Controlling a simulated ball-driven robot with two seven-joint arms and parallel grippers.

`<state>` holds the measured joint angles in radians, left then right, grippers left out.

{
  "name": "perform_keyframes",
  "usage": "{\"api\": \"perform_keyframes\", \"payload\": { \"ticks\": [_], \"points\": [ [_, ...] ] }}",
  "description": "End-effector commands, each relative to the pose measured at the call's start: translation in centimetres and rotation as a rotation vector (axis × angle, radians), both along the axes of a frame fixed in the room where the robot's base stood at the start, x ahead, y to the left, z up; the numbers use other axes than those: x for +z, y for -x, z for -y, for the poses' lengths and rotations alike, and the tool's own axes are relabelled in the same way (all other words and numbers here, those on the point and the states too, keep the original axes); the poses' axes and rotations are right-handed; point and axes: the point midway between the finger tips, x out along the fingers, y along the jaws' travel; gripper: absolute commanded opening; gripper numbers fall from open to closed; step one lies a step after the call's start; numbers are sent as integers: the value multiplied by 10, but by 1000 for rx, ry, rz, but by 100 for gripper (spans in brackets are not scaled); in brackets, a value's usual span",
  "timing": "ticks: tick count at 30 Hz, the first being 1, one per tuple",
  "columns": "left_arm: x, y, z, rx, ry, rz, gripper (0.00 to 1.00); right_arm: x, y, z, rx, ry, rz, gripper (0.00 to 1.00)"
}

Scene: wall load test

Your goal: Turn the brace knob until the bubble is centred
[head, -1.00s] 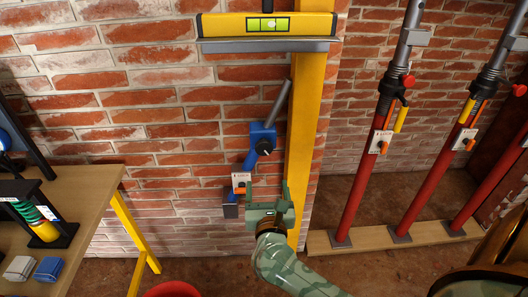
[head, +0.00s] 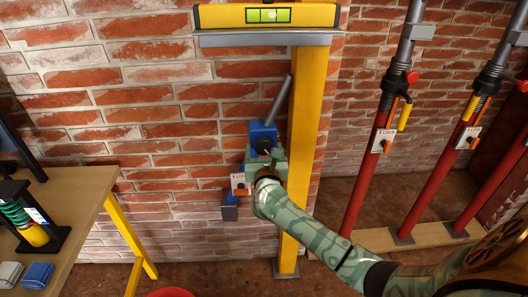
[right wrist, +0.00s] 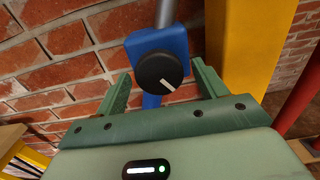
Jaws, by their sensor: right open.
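The brace is blue with a grey rod, and its black knob (head: 263,145) shows just above my right gripper (head: 266,155). The open green fingers of my right gripper (right wrist: 162,84) stand on either side of the knob, with gaps. The yellow level (head: 220,17) lies on a grey ledge at the top; the bubble (head: 272,15) in its green vial looks near the middle, slightly right. My left gripper is not in view.
A white lock tag (head: 238,181) with an orange lever hangs beside the gripper. A yellow post (head: 306,120) stands close right of the brace. Red props (head: 365,185) lean farther right. A wooden table (head: 75,195) stands at the left.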

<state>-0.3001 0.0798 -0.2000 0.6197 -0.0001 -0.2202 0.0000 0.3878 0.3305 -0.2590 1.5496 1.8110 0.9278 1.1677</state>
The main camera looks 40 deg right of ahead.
Motion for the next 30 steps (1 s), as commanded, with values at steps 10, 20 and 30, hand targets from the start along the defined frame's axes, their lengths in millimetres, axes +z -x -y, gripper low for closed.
{"api": "perform_keyframes", "payload": {
  "ticks": [10, 20, 30],
  "points": [
    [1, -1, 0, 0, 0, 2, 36, 1, 0, 0, 0, 4, -3, 28],
    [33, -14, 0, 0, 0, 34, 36, 5, 1, 0, 0, 301, -183, 28],
    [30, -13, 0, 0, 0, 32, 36, 0, 1, 0, 1, 316, -193, 67]
  ]
}}
